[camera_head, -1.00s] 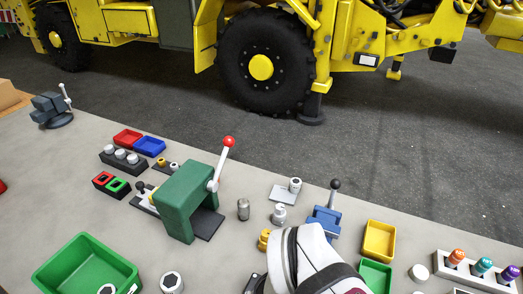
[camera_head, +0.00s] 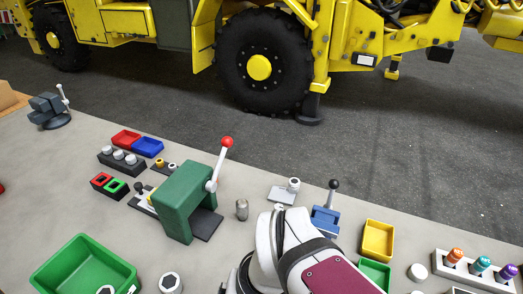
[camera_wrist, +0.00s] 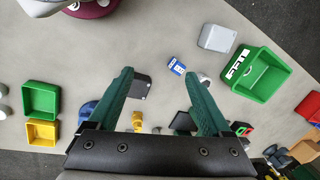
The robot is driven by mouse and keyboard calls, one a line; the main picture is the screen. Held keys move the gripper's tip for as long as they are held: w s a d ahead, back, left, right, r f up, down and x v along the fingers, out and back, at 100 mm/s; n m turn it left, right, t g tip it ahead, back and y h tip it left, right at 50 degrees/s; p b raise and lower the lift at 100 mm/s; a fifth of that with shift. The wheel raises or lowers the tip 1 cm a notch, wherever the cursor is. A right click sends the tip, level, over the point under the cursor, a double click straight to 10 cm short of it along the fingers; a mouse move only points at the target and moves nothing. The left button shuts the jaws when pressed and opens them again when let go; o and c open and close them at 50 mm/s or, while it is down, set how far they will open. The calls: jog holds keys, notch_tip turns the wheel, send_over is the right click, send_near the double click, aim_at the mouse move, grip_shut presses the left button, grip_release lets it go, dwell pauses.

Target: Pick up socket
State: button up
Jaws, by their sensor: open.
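I cannot tell for sure which piece is the socket. A short pale cylinder with a dark hole in its top (camera_head: 170,283) stands right of the large green bin, and looks socket-like. In the wrist view a pale round piece (camera_wrist: 204,79) lies beside my right finger, partly hidden by it. A metal cylinder (camera_head: 242,209) stands right of the green press. My gripper (camera_wrist: 158,77) is open, with green fingers wide apart and nothing held between them. In the head view my arm hides the gripper.
The large green bin (camera_head: 60,262) is at lower left. The green press (camera_head: 183,200) with its red-knobbed lever stands mid-table. A blue clamp (camera_head: 325,218), a yellow tray (camera_head: 378,240) and a small green tray (camera_head: 375,271) are at right. A dark block (camera_wrist: 142,87) lies near my left finger.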

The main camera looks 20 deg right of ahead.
jog(key=w+f+m+t+h, duration=0.25)
jog(key=w+t, duration=0.55)
jog(key=w, duration=2.1)
jog(key=m+g+h, duration=0.2)
jog(key=m+h, duration=0.2)
jog(key=h, duration=0.7)
send_near(293, 183)
jog(key=shift+h, duration=0.25)
jog(key=x, duration=0.8)
jog(key=shift+w+f, duration=0.1)
jog(key=shift+f, duration=0.15)
grip_shut()
